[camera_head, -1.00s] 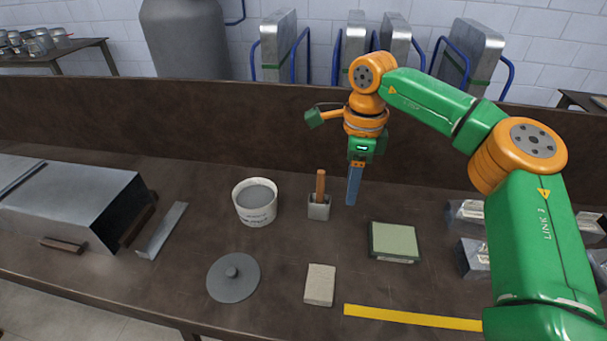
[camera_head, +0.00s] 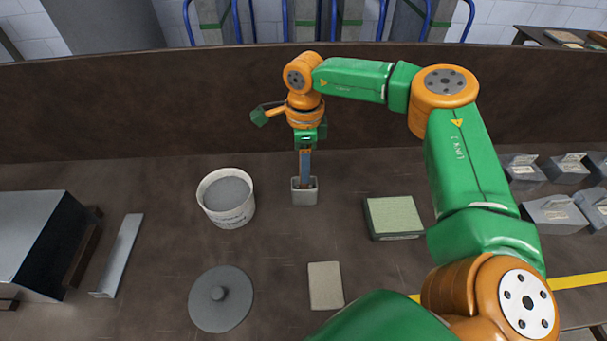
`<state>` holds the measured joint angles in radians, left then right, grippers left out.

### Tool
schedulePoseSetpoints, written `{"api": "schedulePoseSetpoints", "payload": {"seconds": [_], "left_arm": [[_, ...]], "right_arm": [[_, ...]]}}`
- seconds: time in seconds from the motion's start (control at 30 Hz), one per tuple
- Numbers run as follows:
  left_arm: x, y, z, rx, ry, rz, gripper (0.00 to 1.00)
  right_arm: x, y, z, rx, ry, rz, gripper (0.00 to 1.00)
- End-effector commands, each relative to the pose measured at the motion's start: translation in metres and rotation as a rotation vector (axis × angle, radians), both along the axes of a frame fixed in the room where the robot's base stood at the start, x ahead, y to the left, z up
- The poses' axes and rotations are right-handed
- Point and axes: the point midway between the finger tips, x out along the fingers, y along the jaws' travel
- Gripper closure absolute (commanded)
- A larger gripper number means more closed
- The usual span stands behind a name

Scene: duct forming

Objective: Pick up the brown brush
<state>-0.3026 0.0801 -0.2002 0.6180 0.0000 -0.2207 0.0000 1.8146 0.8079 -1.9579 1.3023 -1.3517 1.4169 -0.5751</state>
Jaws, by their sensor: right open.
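The grey square holder (camera_head: 305,197) stands upright on the brown table, near its back. The brown brush stood in this holder in the earlier view; now its handle is hidden behind my right gripper. My right gripper (camera_head: 305,182) points straight down over the holder, its blue-grey fingers reaching to the holder's mouth. It is open, seen edge-on, so I cannot tell whether the handle lies between the fingers. My left gripper is out of view.
A white bucket of grey paste (camera_head: 228,203) stands left of the holder. A green-topped block (camera_head: 393,216) lies to the right. A round grey lid (camera_head: 220,299), a beige pad (camera_head: 325,286) and a metal strip (camera_head: 122,254) lie nearer. Grey metal pieces (camera_head: 557,213) sit far right.

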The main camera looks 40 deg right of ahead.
Motion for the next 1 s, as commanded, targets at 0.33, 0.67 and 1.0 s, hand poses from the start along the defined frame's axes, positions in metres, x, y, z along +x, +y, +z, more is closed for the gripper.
{"api": "schedulePoseSetpoints", "payload": {"seconds": [0.33,0.67,1.0], "left_arm": [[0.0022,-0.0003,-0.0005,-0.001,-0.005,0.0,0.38],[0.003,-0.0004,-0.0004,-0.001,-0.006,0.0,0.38],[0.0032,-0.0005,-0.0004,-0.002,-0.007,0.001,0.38]], "right_arm": [[0.0002,0.0001,0.0002,0.0,0.0,0.0,1.0],[0.0002,0.0001,0.0003,0.001,-0.001,0.0,1.0],[0.0002,0.0001,0.0003,0.001,-0.001,0.0,1.0]]}}
